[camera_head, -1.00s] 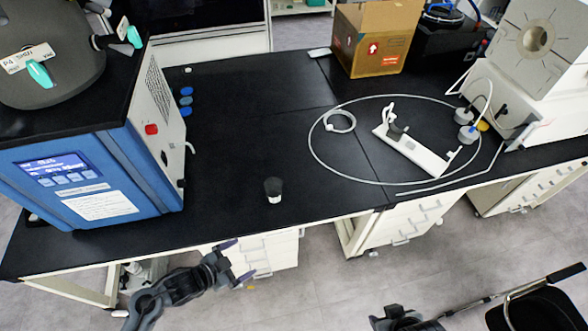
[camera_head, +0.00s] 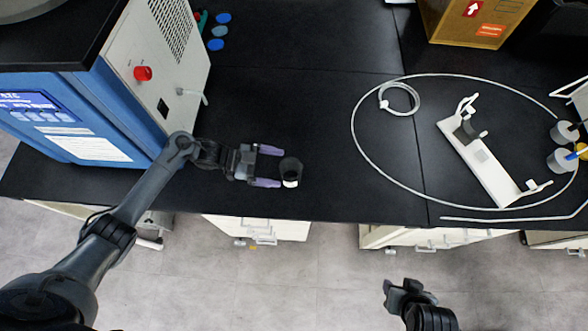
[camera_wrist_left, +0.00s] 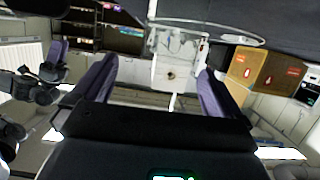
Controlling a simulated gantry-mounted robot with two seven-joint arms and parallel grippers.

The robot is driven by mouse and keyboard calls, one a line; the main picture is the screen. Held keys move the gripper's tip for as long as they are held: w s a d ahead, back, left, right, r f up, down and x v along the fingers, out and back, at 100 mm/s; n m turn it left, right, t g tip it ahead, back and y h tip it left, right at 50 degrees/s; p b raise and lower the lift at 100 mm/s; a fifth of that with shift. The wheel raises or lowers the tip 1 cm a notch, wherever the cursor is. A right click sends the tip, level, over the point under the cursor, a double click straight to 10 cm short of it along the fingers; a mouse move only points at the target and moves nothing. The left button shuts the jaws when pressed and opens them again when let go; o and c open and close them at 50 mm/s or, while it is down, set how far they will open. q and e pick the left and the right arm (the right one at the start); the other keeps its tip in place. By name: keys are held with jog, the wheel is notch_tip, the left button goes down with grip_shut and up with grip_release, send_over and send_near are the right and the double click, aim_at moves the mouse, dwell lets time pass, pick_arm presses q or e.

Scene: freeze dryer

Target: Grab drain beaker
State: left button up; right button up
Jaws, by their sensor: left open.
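The drain beaker (camera_head: 290,168) is a small dark cup with a white patch low on its side. It stands upright on the black bench near the front edge. My left gripper (camera_head: 281,167) is open, with its two purple fingers pointing right toward the beaker. The fingertips are at its left side, one toward the back and one toward the front; I cannot tell if they touch it. The left wrist view shows the spread fingers (camera_wrist_left: 155,85), but I cannot make out the beaker there. My right gripper (camera_head: 392,289) is low in the head view, in front of the bench.
The blue freeze dryer (camera_head: 130,120) stands left of my left gripper, with a valve (camera_head: 192,95) sticking out. A white tube loop (camera_head: 352,130) and a white stand (camera_head: 480,165) lie to the right. A cardboard box (camera_head: 470,25) is at the back. The bench around the beaker is clear.

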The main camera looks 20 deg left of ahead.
pick_arm(q)
jog(key=shift+w+d+f+b, duration=0.25)
jog(key=shift+w+f+b, duration=0.2)
jog(key=shift+w+f, duration=0.3)
send_over(296, 169)
jog(key=s+d, duration=0.1)
jog(key=s, duration=0.1)
jog(key=shift+s+f, duration=0.15)
jog(key=shift+f, duration=0.75)
jog(key=c, duration=1)
jog(key=shift+c, duration=0.2)
jog(key=shift+r, duration=0.2)
